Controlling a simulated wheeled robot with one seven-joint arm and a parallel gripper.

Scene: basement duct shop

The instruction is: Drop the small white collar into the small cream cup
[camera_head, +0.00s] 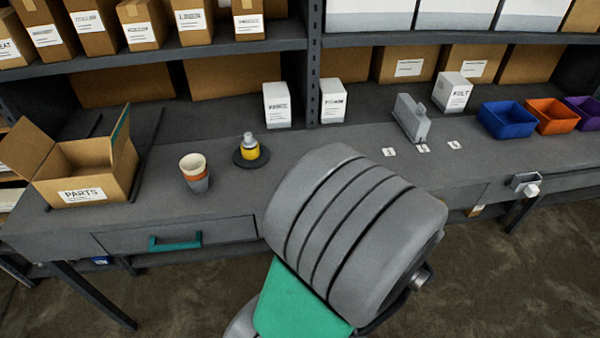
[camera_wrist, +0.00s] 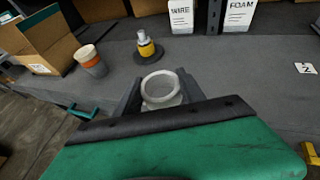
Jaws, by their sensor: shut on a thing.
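The small white collar (camera_wrist: 161,90) is a pale ring held between the fingers of my gripper (camera_wrist: 160,97) in the wrist view. My gripper is shut on it, above or in front of the bench edge. In the head view my arm hides the gripper and collar. The small cream cup (camera_head: 194,173), with an orange band and grey lower part, stands upright on the bench. It also shows in the wrist view (camera_wrist: 90,58), left of and beyond my gripper, apart from it. I cannot see into its bottom.
A yellow and grey bottle (camera_head: 250,150) stands on a dark round base right of the cup. An open parts box (camera_head: 82,178) is at the left. The bench (camera_head: 225,205) is clear around the cup. Blue (camera_head: 507,119) and orange (camera_head: 553,116) bins stand far right.

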